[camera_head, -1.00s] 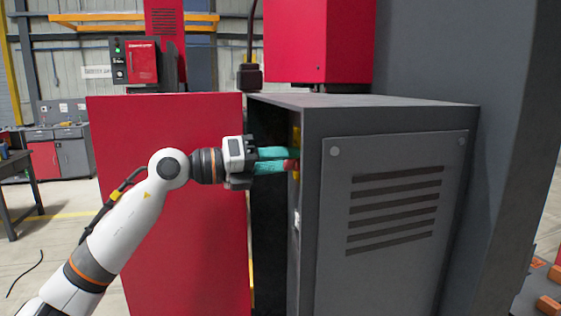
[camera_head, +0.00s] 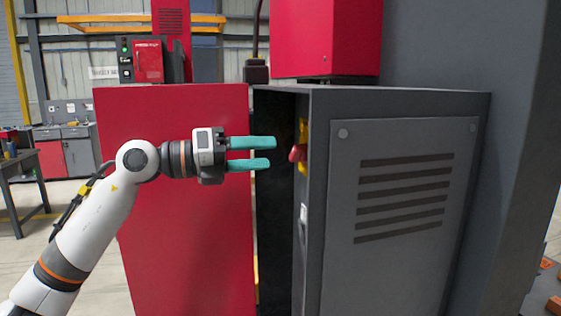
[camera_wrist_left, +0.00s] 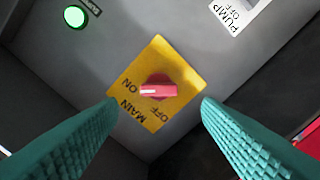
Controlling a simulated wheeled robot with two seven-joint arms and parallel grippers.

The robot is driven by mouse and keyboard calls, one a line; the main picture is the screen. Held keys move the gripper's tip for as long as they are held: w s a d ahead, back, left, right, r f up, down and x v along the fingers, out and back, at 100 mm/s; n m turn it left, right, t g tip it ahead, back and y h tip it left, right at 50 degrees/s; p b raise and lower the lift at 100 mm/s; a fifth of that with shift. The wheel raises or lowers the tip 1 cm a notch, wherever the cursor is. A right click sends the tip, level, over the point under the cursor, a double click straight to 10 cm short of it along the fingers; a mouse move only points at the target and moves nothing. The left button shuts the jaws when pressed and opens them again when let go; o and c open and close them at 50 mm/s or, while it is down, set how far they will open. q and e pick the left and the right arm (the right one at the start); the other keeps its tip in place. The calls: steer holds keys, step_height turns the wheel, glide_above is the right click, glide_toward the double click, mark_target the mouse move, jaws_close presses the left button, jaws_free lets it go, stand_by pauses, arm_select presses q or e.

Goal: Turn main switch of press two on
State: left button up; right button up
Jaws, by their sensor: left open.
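The main switch is a red knob (camera_head: 297,153) on a yellow plate (camera_head: 304,131), inside the open grey cabinet of the press. In the left wrist view the knob (camera_wrist_left: 158,91) has a white mark at its left end, pointing to the ON side of the plate (camera_wrist_left: 187,75) marked MAIN, ON and OFF. My left gripper (camera_head: 271,153) is open and empty, its teal fingers left of the knob with a clear gap. In the wrist view its fingertips (camera_wrist_left: 158,101) lie on either side of the plate, in front of it. My right gripper is not in view.
The red cabinet door (camera_head: 180,200) stands open behind my left arm. The grey vented side panel (camera_head: 405,200) is right of the opening. A lit green start light (camera_wrist_left: 74,16) and a PUMP OFF label (camera_wrist_left: 237,12) are near the switch.

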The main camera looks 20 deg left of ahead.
arm_select(q)
steer(key=b+v, duration=0.1)
steer(key=v, duration=0.5)
steer(key=shift+a+b, duration=0.15)
steer(key=shift+b, duration=0.15)
steer(key=shift+s+f, duration=0.15)
steer(key=shift+s, duration=0.05)
